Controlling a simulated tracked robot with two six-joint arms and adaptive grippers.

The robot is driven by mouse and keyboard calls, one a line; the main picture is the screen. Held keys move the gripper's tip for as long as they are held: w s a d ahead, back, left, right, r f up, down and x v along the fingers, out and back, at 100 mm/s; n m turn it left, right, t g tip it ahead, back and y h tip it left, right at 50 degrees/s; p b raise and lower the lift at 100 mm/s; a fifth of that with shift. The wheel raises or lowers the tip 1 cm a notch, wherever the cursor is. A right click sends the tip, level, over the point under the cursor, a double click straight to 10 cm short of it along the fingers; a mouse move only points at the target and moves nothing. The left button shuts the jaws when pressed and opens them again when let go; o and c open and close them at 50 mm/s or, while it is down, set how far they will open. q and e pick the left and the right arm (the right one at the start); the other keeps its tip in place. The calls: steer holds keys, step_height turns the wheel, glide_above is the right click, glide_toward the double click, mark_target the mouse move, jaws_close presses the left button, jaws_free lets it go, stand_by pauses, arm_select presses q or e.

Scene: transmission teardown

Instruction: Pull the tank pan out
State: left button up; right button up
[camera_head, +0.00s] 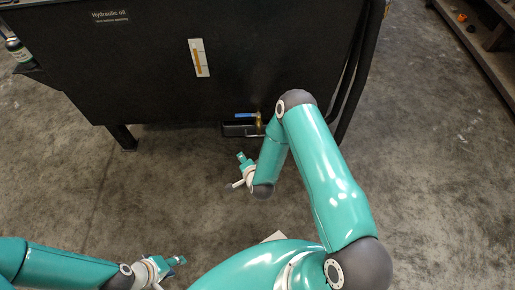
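The black tank (170,85), labelled "Hydraulic oil", stands at the top of the head view. A dark, shallow pan (238,131) shows at the tank's lower edge, below a blue-handled brass valve (247,115). Most of the pan is hidden under the tank. My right gripper (243,158) is low, in front of the tank, just below the pan in the picture and apart from it. My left gripper (178,260) is at the bottom left, well away from the pan, over the floor. Both grippers are too small to tell whether their fingers are open or shut.
A tank leg (122,137) stands left of the pan. A bottle (17,48) sits on a ledge at the far left. A shelf (485,50) stands at the top right. The concrete floor (440,170) is clear to the right.

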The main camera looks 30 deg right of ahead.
steer(key=w+d+f+m+t+h+b, duration=0.25)
steer(key=d+f+m+h+b, duration=0.35)
steer(key=f+b, duration=0.5)
steer(key=shift+m+t, duration=0.25)
steer(key=shift+m, duration=0.55)
steer(key=b+x, duration=0.2)
steer(key=x, duration=0.3)
steer(key=f+b+x, duration=0.1)
steer(key=b+x, duration=0.2)
steer(key=x, duration=0.3)
steer(key=s+d+b+x, duration=0.1)
steer(key=b+x, duration=0.1)
steer(key=x, duration=0.4)
steer(key=shift+w+d+f, duration=0.15)
steer(key=shift+d+f, duration=0.05)
arm_select(q)
step_height(320, 180, down, 22)
steer(key=shift+r, duration=0.25)
arm_select(e)
jaws_close()
